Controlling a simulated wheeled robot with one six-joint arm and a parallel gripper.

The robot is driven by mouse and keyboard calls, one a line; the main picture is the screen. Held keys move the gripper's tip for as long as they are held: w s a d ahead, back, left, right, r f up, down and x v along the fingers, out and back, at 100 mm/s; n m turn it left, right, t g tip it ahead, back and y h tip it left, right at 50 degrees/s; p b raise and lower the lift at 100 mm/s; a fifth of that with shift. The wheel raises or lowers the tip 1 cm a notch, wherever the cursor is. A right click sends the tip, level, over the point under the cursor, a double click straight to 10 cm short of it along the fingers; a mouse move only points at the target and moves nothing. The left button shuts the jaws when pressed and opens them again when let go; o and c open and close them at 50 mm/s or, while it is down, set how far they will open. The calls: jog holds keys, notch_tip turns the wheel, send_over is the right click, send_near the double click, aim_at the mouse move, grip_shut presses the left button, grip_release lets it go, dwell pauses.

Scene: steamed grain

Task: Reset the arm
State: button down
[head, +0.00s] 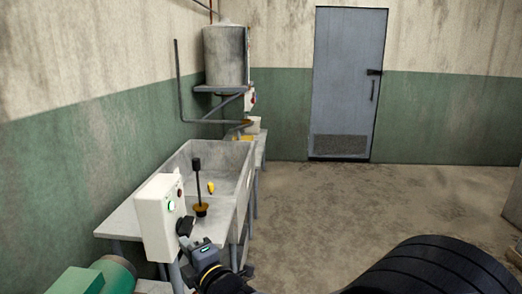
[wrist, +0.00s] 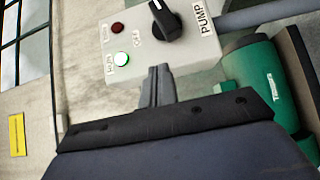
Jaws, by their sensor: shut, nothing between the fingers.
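My gripper (wrist: 158,72) is shut and empty in the wrist view, its fingertips pointing at the pump control box (wrist: 184,45). The fingertips overlap the box's lower edge in the picture; I cannot tell whether they touch it. The box has a black knob (wrist: 166,19), a lit green lamp (wrist: 121,59) by the word RUN, and a dark red lamp (wrist: 118,30). In the head view my gripper (head: 188,243) is at the lower left, just below the knob (head: 185,226) on the white box (head: 153,222).
A stone sink (head: 175,160) behind the box holds a black-handled tool (head: 197,178) and a small yellow thing (head: 211,187). A green motor (head: 112,272) is at lower left. A tank (head: 225,55) stands farther back. The floor (head: 340,200) toward the grey door (head: 348,80) is clear.

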jog(key=b+v, duration=0.1)
jog(key=v, duration=0.7)
jog(key=shift+d+f, duration=0.1)
jog(key=shift+d, duration=0.05)
